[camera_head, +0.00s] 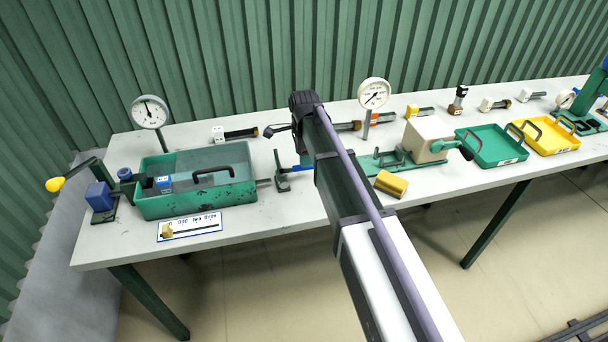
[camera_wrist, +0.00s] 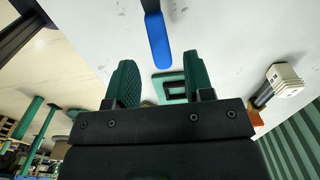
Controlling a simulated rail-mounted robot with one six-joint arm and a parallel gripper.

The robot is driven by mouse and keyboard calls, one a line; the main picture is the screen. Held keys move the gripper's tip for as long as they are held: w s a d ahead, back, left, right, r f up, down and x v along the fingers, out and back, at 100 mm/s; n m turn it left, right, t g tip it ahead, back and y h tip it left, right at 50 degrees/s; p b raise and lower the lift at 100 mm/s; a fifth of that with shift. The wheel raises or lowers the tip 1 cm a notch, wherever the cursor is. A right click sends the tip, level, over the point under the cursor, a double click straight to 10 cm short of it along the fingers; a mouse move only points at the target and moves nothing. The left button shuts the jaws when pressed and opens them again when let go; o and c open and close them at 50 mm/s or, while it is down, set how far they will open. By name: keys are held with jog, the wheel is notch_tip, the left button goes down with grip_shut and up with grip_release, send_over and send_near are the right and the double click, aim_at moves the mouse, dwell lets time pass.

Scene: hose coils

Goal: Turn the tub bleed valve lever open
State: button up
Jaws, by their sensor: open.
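The green tub (camera_head: 155,208) stands on the left part of the bench, with a short outlet pipe at its right side. Right of it is a small dark green valve stand (camera_head: 282,182) with a blue lever (camera_head: 301,168), partly hidden behind my arm. In the wrist view a blue lever (camera_wrist: 158,42) points toward my gripper (camera_wrist: 160,62), its rounded end near the gap between the fingertips. The green fingers are apart, with nothing held. A green frame-shaped part shows between them. My fingers are hidden in the head view, so contact is not visible.
A yellow block (camera_head: 391,184) and a beige box (camera_head: 428,138) on a green fixture stand right of my arm. Two gauges (camera_head: 149,111) (camera_head: 374,93) rise at the back. A label card (camera_head: 190,227) lies before the tub. Green (camera_head: 487,162) and yellow (camera_head: 560,148) trays are farther right.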

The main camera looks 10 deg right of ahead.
aim_at(297, 168)
notch_tip(297, 168, down, 4)
jog(key=shift+r+b, duration=0.1)
jog(key=shift+b, duration=0.9)
jog(key=shift+r, duration=0.1)
jog(key=shift+c, duration=0.5)
grip_shut()
